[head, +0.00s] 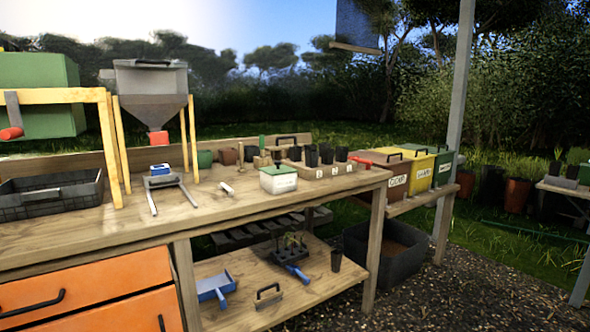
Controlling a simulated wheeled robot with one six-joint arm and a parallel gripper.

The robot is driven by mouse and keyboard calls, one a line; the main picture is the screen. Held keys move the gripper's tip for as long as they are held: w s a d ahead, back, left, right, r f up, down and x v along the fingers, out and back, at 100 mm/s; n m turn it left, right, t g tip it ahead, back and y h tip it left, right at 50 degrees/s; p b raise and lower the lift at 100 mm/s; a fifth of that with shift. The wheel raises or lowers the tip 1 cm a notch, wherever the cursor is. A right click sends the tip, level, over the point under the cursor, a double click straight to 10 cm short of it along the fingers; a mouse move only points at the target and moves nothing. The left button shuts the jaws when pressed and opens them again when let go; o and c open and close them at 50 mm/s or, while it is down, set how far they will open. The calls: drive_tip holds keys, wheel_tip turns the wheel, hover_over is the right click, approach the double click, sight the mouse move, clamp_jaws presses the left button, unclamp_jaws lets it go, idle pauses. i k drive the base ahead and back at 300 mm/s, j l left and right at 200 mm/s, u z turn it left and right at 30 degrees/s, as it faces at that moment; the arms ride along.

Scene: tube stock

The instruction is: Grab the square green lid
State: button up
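A square green lid (279,170) sits on a small whitish box (279,184) on the wooden bench, right of the picture's middle. It looks flat and closed on the box, with a small dark mark at its back edge. The box stands near the bench's front edge, clear of things on its front side. My gripper does not show in this view, so its state and distance from the lid cannot be seen.
Labelled bins (421,171) stand at right. A lower shelf (250,290) holds blue-handled tools.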

sight(278, 168)
drive_tip(key=i+l+u, duration=0.1)
drive_tip(key=i, duration=0.45)
drive_tip(key=i+l+u, duration=0.1)
drive_tip(key=i+l, duration=0.25)
drive_tip(key=i, duration=0.2)
drive_tip(key=i+l+u, duration=0.1)
drive_tip(key=i+l, duration=0.2)
drive_tip(key=i, duration=0.2)
drive_tip(key=i+l+u, duration=0.1)
drive_tip(key=i+l, duration=0.2)
drive_tip(key=i, duration=0.25)
